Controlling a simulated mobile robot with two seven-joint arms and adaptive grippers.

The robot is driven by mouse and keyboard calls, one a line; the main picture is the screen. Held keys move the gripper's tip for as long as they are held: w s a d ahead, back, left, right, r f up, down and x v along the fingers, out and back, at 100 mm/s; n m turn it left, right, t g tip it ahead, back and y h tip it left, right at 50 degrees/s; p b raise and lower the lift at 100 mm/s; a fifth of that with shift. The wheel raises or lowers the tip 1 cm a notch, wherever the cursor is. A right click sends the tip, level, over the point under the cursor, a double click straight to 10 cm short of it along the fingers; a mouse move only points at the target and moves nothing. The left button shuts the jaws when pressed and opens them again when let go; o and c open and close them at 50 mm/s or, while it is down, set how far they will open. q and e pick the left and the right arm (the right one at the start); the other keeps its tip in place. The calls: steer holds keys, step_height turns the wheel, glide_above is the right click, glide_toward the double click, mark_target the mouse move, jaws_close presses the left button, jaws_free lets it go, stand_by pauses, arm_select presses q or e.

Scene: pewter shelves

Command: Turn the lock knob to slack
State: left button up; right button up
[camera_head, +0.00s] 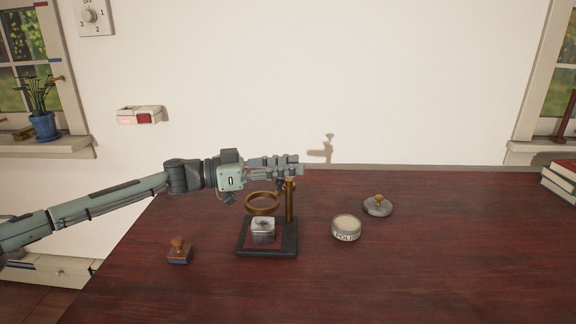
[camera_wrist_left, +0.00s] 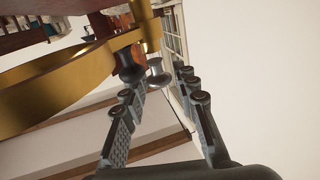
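A brass post (camera_head: 290,205) with a brass ring (camera_head: 262,203) stands on a dark base (camera_head: 267,250). A small metal block (camera_head: 262,230) sits on the base below the ring. My left gripper (camera_head: 298,165) reaches in from the left to the top of the post. In the left wrist view its fingers (camera_wrist_left: 157,85) are apart. The large brass ring (camera_wrist_left: 55,85) fills the left there. A dark knob (camera_wrist_left: 130,65) and a greyer knob (camera_wrist_left: 156,74) show near the fingertips; I cannot tell which is the lock knob or whether a finger touches either. My right gripper is out of view.
A polish tin (camera_head: 346,228) and a grey lid with a wooden knob (camera_head: 378,206) are right of the stand. A wooden stamp (camera_head: 179,251) is at the left. Books (camera_head: 562,180) lie at the far right. The front right of the table is clear.

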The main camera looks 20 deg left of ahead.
arm_select(q)
jaws_close()
